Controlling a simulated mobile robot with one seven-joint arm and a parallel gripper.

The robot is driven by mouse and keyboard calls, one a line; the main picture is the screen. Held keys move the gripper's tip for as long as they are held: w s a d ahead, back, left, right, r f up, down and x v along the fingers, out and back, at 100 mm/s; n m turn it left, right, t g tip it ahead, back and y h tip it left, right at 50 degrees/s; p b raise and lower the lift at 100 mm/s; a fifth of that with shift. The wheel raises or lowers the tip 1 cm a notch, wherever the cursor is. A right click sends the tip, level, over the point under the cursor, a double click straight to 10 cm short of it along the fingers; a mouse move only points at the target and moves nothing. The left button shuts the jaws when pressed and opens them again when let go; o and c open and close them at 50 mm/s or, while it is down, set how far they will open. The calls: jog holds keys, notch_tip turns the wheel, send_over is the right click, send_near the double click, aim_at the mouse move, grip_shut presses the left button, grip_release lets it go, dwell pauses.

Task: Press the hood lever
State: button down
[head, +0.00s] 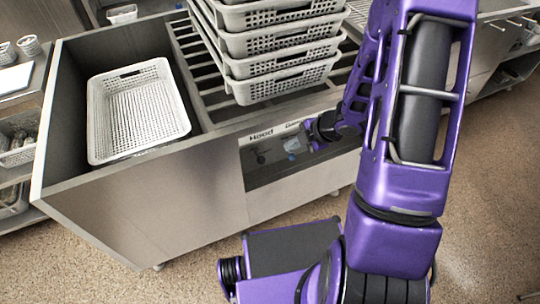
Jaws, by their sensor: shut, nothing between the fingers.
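The panel marked "Hood" (262,174) is a dark recess in the front face of the steel counter. A small dark lever-like part (260,155) shows under the "Hood" label, and a pale bluish part (293,145) sits to its right. Both are too small to make out clearly. My gripper (310,141) is shut and empty at the right of the recess, close to the pale part. I cannot tell whether it touches anything. My purple arm covers the right end of the panel.
A stack of white perforated baskets (285,68) stands on the slatted rack above the panel. One empty white basket (137,112) lies in the steel basin (62,95) at left. Shelves with containers (18,135) stand at far left.

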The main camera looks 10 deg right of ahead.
aim_at(263, 159)
jog(key=b+x, duration=0.3)
jog(key=x, duration=1.1)
jog(key=shift+b, duration=0.35)
jog(key=shift+f, duration=0.1)
